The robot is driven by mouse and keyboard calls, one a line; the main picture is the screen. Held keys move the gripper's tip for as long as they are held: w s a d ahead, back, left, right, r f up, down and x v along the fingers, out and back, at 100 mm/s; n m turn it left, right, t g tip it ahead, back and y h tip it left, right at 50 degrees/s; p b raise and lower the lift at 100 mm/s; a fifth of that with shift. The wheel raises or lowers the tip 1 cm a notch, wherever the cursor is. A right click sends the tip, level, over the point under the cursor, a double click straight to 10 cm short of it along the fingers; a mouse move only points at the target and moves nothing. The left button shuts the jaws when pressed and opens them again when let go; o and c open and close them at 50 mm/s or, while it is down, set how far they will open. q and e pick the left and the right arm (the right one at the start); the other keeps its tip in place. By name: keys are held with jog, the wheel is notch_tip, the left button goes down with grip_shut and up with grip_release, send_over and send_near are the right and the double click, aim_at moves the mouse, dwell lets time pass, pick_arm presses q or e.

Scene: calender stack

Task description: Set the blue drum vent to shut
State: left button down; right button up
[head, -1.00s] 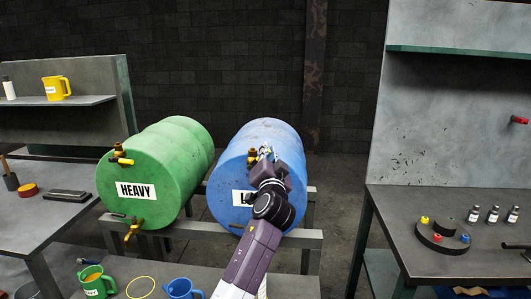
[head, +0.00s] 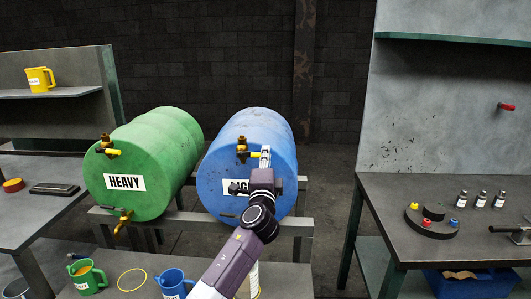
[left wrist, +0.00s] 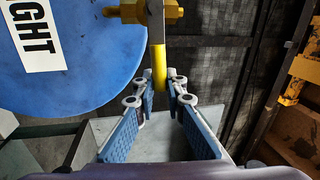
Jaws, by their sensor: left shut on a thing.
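The blue drum (head: 222,165) lies on its side on a rack, its label partly covered by my arm. Its brass vent (head: 242,148) is near the top of the front face, with a yellow lever (head: 254,155) pointing right. My left gripper (head: 265,155) is at the lever's outer end. In the left wrist view, the yellow lever (left wrist: 158,65) hangs from the brass vent body (left wrist: 145,11), and its end is between the fingertips of my left gripper (left wrist: 159,92), which is shut on it. My right gripper is not in view.
A green drum (head: 150,165) labelled HEAVY lies to the left, with its own vent and tap. Below stand a green jug (head: 88,278) and a blue jug (head: 172,282). A workbench (head: 390,215) with small items is at the right.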

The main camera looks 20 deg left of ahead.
pick_arm(q)
jog(key=shift+a+f+m, duration=0.1)
jog(key=shift+m, duration=0.2)
dwell(0.4)
jog(key=c, duration=2.2)
grip_release()
jog(key=shift+o, duration=1.2)
jog(key=shift+w+a+f, duration=0.1)
jog(key=shift+f, duration=0.05)
jog(key=shift+s+d+f, duration=0.1)
jog(key=shift+s+d, duration=0.15)
jog(key=shift+s, duration=0.1)
jog(key=v, duration=1.1)
jog(key=shift+s, duration=0.2)
jog(key=shift+a, duration=0.2)
